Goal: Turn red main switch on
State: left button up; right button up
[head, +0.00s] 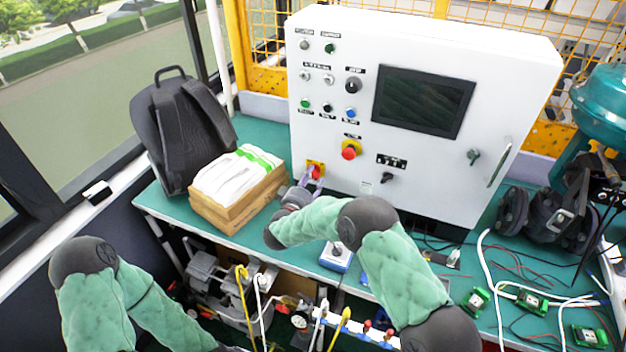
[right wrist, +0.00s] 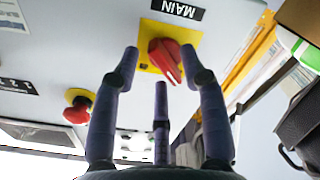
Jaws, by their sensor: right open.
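The red main switch (right wrist: 165,56) is a rotary knob on a yellow plate under an upside-down "MAIN" label in the right wrist view. In the head view, the switch (head: 316,171) sits low on the left of the white control cabinet (head: 340,122). My right gripper (head: 309,178) is right in front of it, partly covering it. In the right wrist view, my right gripper (right wrist: 160,66) is open, with one finger on each side of the knob and a third below. Whether any finger touches the knob cannot be told. My left gripper is out of view; only my left arm shows at the lower left.
A red emergency stop (head: 349,150) and a black rotary switch (head: 387,178) are on the same panel, right of the main switch. A box of white cloths (head: 222,208) and a black backpack (head: 182,130) stand left of my right gripper on the green bench.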

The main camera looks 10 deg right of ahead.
jog(key=shift+w+d, duration=0.4)
jog(key=shift+w, duration=0.1)
grip_shut()
